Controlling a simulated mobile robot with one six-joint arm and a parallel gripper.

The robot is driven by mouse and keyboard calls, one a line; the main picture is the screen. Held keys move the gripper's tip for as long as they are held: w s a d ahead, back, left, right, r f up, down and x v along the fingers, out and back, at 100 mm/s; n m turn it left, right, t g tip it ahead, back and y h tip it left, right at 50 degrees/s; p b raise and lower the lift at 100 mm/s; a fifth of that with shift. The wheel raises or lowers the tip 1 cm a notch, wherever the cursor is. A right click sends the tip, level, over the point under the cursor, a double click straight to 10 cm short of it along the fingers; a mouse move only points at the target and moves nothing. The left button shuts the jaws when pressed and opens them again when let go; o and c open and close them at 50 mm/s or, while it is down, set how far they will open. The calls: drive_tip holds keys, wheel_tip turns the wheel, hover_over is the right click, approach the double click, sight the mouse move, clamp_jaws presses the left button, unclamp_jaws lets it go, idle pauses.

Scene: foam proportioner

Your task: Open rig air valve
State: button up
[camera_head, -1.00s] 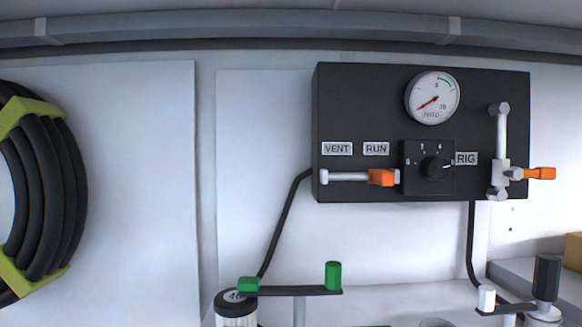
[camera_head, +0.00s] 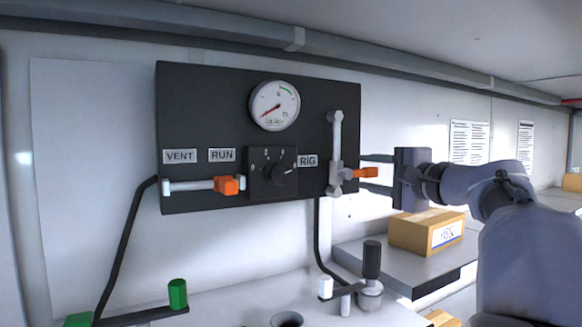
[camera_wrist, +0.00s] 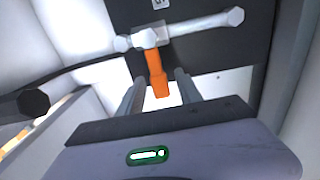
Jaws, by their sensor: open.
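The rig air valve's orange handle (camera_head: 364,173) sticks out to the right from a grey vertical pipe (camera_head: 337,150), beside the RIG label (camera_head: 307,160) on the black panel. My gripper (camera_head: 376,172) is at the right edge of the panel, with its fingers pointing left toward the handle. In the wrist view the orange handle (camera_wrist: 157,74) reaches between the two open fingers of my gripper (camera_wrist: 161,84). The fingers appear apart from the handle, with a gap on each side.
The panel also carries a gauge (camera_head: 275,105), a black selector knob (camera_head: 284,174) and a second orange handle (camera_head: 228,185) under the RUN label. A cardboard box (camera_head: 427,232) sits below my gripper. A crank with a dark grip (camera_head: 371,260) stands below the panel.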

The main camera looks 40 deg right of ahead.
drive_tip(key=shift+w+d, duration=0.1)
drive_tip(key=shift+w, duration=0.2)
drive_tip(key=shift+s, duration=0.2)
drive_tip(key=shift+c, duration=0.9)
clamp_jaws()
